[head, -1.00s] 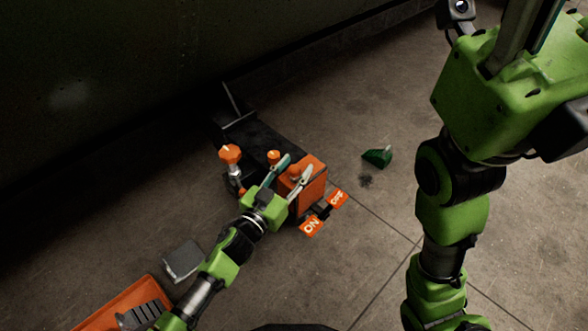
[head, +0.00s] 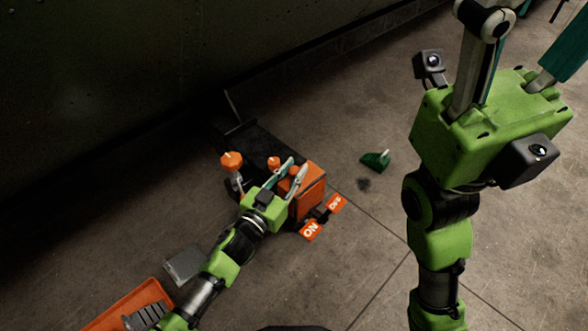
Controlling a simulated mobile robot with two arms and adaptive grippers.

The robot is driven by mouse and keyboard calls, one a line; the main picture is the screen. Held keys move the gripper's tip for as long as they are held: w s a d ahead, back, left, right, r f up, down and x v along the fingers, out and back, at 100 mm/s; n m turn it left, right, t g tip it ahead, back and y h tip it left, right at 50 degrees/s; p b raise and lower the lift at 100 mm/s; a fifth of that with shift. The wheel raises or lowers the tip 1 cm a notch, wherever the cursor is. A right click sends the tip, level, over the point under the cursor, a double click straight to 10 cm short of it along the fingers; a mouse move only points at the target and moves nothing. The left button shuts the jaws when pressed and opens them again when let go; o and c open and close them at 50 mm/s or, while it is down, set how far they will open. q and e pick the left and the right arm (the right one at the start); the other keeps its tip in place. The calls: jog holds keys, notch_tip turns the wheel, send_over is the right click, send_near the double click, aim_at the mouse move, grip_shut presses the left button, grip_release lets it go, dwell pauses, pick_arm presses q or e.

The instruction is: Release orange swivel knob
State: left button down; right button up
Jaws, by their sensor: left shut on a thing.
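An orange knob (head: 296,172) sits on top of an orange box (head: 309,194) on the floor unit. My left gripper (head: 292,174) has its two fingers on either side of this knob and is shut on it. Two other orange knobs show: a larger one (head: 232,161) on a metal stem at the left, and a small one (head: 274,162) behind the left gripper's fingers. My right gripper (head: 528,45) is at the top right, its fingers spread wide; one finger runs out of the picture.
An orange ON tag (head: 311,231) and OFF tag (head: 335,203) lie beside the box. A dark plate (head: 250,138) stretches behind it. A green piece (head: 375,161) lies on the floor at right. An orange tray (head: 137,301) and grey plate (head: 184,266) lie lower left.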

pick_arm(q)
jog(key=shift+r, duration=0.3)
jog(key=c, duration=1.8)
grip_release()
jog(key=shift+r, duration=0.1)
jog(key=shift+o, duration=0.2)
jog(key=shift+f, duration=0.2)
jog(key=shift+s+a, duration=0.15)
jog(key=shift+s, duration=0.15)
jog(key=v, duration=1.1)
jog(key=shift+s, duration=0.2)
jog(key=shift+a, duration=0.1)
